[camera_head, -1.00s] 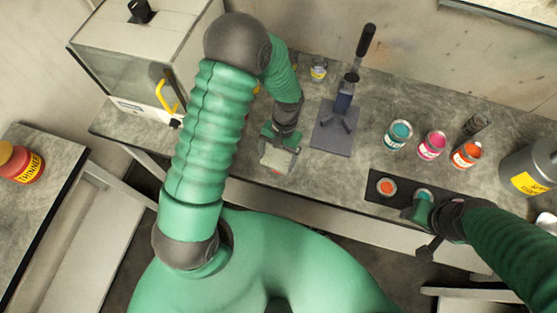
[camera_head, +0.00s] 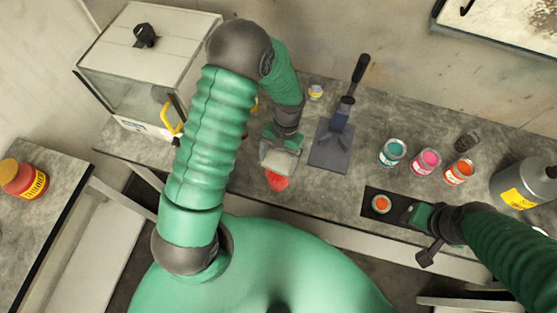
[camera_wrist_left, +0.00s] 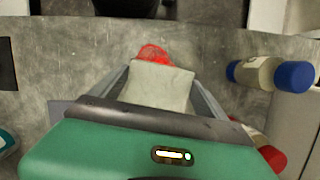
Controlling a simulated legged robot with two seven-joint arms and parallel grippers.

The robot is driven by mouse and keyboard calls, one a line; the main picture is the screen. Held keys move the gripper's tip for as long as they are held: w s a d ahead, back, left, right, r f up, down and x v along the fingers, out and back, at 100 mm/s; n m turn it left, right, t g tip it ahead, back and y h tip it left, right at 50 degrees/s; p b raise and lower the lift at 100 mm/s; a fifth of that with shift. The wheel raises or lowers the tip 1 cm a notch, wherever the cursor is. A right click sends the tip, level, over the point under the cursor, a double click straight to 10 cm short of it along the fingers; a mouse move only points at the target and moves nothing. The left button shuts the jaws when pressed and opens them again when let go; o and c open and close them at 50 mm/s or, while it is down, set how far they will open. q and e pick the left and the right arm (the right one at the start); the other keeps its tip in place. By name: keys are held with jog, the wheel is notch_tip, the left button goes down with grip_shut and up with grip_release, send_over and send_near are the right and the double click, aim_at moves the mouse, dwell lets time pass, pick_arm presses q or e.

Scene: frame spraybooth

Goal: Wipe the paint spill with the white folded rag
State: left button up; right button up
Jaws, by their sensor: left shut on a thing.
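My left gripper (camera_head: 280,150) is shut on the white folded rag (camera_head: 278,163) over the bench, left of the middle of the head view. The paint spill (camera_head: 277,181) is a bright red patch just in front of the rag, on the bench side nearer to me. In the left wrist view the rag (camera_wrist_left: 158,88) sits between the two fingers, and the spill (camera_wrist_left: 152,53) shows past its edge, partly hidden by it. I cannot tell whether the rag touches the bench. My right gripper (camera_head: 419,214) is beside the black mat; its fingers are not clear.
An orange-topped can (camera_head: 381,204) stands on the black mat (camera_head: 370,219). Teal, pink and orange cans (camera_head: 426,162) stand at the right. A grey-based clamp stand (camera_head: 331,147) is close right of the rag. A blue-capped bottle (camera_wrist_left: 270,73) lies near in the wrist view.

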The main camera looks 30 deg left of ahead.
pick_arm(q)
jog(key=shift+d+p+v, duration=0.25)
jog(key=shift+p+v, duration=0.55)
jog(key=shift+v, duration=0.4)
jog(key=shift+s+d+r, duration=0.1)
jog(key=shift+s+r, duration=0.05)
jog(key=shift+r, duration=0.05)
jog(key=shift+s, duration=0.1)
jog(key=shift+a+f, duration=0.15)
jog(key=shift+a, duration=0.1)
